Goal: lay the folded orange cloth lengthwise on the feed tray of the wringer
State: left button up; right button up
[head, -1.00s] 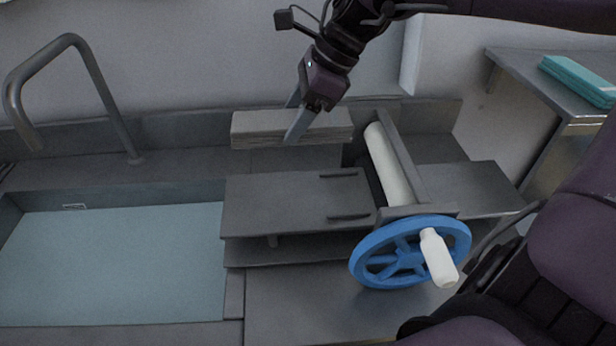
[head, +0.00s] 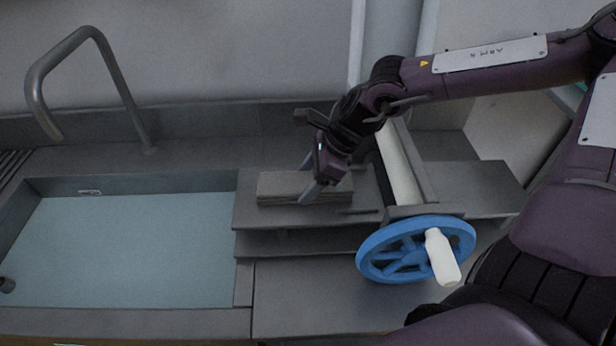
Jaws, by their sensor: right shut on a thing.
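The folded cloth (head: 285,186) looks grey-beige in the head view, not orange. It lies flat, with its long side across the picture, over the feed tray (head: 255,217) of the wringer, and seems to rest on it. My right gripper (head: 312,190) is shut on the cloth near its right part, and its fingers and wrist hide some of it. The wringer's pale roller (head: 398,172) is just right of the gripper, partly behind my arm. My left gripper is not in view.
A blue handwheel (head: 378,262) with a white handle (head: 442,258) stands at the wringer's front. A sink of bluish water (head: 130,245) with a grey tap (head: 115,85) is at the left. A flat outfeed plate (head: 475,187) right of the roller is clear.

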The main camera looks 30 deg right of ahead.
jog(key=shift+a, duration=0.1)
jog(key=shift+f, duration=0.1)
jog(key=o, duration=1.1)
jog(key=shift+r, duration=0.2)
jog(key=v, duration=1)
jog(key=shift+r, duration=0.1)
jog(key=shift+v, duration=0.9)
jog(key=shift+s, duration=0.15)
